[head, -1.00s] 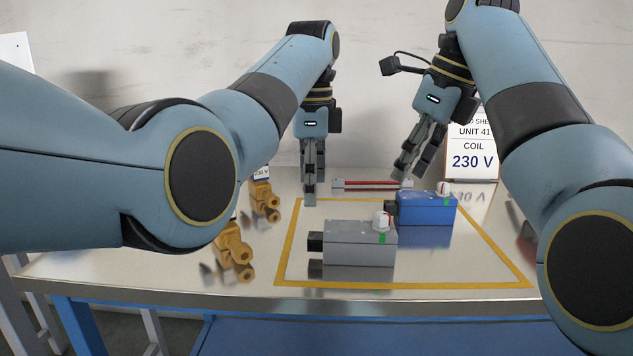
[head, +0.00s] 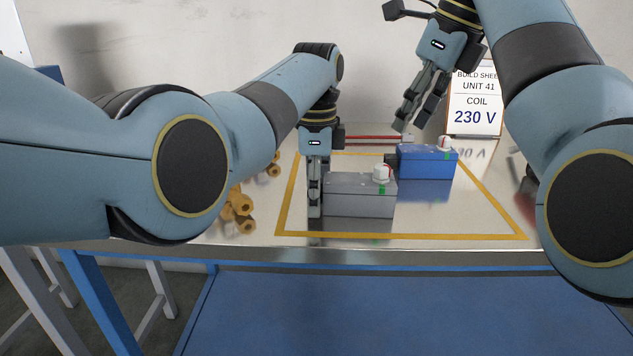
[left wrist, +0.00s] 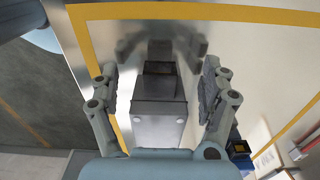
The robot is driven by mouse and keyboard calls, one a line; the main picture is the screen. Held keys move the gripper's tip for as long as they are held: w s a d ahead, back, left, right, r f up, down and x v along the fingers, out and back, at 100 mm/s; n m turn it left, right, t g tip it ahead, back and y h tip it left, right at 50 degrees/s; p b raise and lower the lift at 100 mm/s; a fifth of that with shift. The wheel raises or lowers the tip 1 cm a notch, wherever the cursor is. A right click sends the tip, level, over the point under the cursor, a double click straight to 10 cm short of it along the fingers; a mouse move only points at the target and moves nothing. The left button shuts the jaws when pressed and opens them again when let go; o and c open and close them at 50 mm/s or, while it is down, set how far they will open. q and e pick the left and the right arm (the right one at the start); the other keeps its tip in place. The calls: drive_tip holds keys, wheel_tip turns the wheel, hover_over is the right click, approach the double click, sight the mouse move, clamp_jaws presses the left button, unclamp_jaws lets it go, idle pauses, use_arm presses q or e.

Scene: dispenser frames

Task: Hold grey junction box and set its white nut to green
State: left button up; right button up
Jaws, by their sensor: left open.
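The grey junction box (head: 358,198) sits on the shiny table inside the yellow outline. Its white nut (head: 381,173) is on top near the right end, with a green mark (head: 381,190) on the front below it and some red beside it. I cannot tell the nut's setting. My left gripper (head: 315,212) points down at the box's left end. In the left wrist view the open fingers (left wrist: 160,103) stand on either side of the grey box (left wrist: 158,122), with gaps; its black end piece shows and the nut is hidden. My right gripper (head: 417,125) is open, empty and raised behind the boxes.
A blue box (head: 427,162) with a white nut stands behind right of the grey one. Brass fittings (head: 240,205) lie at left, partly behind my left arm. A red bar (head: 372,139) lies at the back, and a build sheet sign (head: 475,100) stands at back right.

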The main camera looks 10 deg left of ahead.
use_arm(q)
drive_tip(key=shift+c, duration=0.4)
clamp_jaws()
idle(0.9)
